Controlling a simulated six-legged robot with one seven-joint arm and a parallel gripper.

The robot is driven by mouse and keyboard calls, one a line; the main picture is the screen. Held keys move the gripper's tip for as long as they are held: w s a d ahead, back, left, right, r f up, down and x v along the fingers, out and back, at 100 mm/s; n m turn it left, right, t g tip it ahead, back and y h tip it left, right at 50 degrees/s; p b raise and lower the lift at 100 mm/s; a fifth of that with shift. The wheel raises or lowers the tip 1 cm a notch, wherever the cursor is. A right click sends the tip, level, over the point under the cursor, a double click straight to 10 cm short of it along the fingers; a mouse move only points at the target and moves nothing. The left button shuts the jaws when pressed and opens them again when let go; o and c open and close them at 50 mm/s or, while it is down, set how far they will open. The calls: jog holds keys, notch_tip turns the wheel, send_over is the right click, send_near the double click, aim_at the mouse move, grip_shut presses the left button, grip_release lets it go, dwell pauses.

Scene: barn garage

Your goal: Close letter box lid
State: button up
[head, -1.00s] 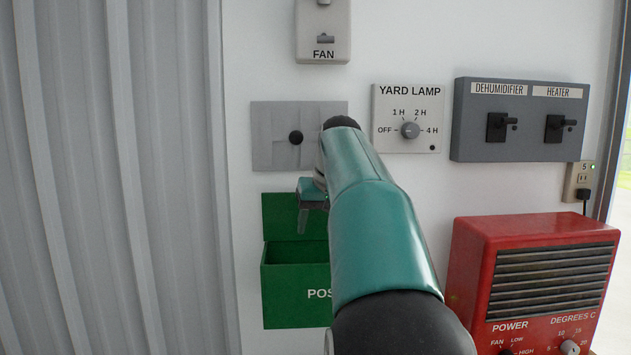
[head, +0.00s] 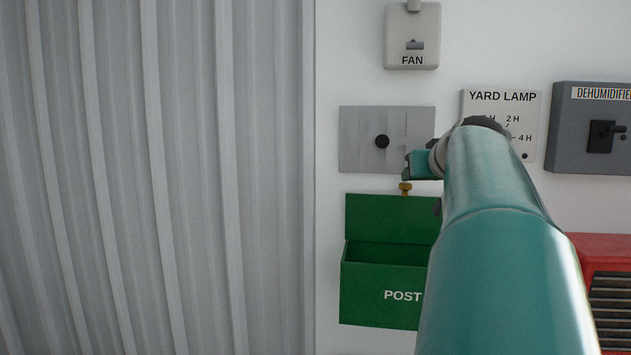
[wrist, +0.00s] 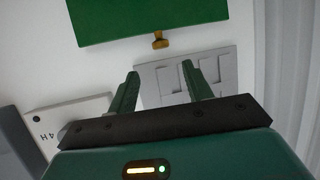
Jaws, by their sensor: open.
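The green letter box (head: 375,297), marked POST, hangs on the white wall with its top open. Its green lid (head: 380,215) stands raised flat near the wall, and a small brass knob (head: 405,188) sticks up from the lid's top edge. The lid (wrist: 150,18) and knob (wrist: 159,41) also show in the wrist view. My gripper (wrist: 160,69) is open and empty, its fingers pointing toward the knob but apart from it. In the head view my gripper (head: 408,172) is just above the knob; my arm hides the right part of the box and lid.
A grey plate (head: 360,140) with a black knob is on the wall above the box. A fan switch (head: 412,35), yard lamp dial plate (head: 500,97) and dehumidifier panel (head: 590,150) are nearby. A red heater (head: 600,255) stands right. Corrugated metal (head: 180,180) fills the left.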

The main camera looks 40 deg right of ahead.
aim_at(406, 184)
jog(key=x, duration=0.9)
jog(key=shift+a, duration=0.1)
grip_shut()
